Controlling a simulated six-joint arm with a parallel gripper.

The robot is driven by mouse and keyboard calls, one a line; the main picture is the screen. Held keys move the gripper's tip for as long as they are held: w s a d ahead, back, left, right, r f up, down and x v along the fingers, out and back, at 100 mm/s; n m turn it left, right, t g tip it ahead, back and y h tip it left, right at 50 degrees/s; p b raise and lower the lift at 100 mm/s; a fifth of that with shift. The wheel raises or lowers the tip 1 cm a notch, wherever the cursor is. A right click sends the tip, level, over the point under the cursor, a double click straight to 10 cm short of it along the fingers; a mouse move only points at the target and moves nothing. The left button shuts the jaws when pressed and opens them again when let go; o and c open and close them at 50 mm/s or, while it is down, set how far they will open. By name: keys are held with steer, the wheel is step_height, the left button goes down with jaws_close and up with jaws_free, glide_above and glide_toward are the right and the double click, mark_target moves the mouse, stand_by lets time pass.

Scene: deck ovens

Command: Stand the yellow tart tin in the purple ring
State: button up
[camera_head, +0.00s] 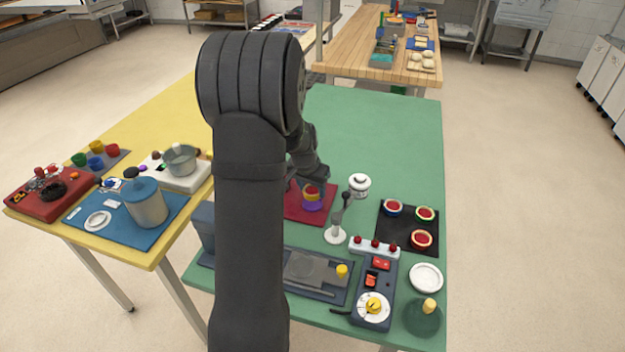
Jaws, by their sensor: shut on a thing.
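On a red mat (298,214) in the middle of the green table, a yellow tart tin (313,196) with a red filling shows just above a purple ring (312,206). The tin appears upright and over the ring; I cannot tell whether it rests in the ring or is held slightly above it. My gripper (303,186) is at the tin, coming down from the upper left, and is shut on it. My wrist and dark arm hide part of the fingers and the left side of the red mat.
Right of the red mat stand a white lamp-like stand (336,234) and a white-topped jar (359,185). A black mat (397,235) holds blue, green and orange tins. A dark device (375,285) stands in front. The green table behind is clear.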

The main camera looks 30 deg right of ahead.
steer(key=shift+f, duration=1.1)
steer(key=shift+f, duration=0.55)
stand_by(0.6)
steer(key=o, duration=0.7)
steer(key=shift+v, duration=5.45)
steer(key=shift+x, duration=4.4)
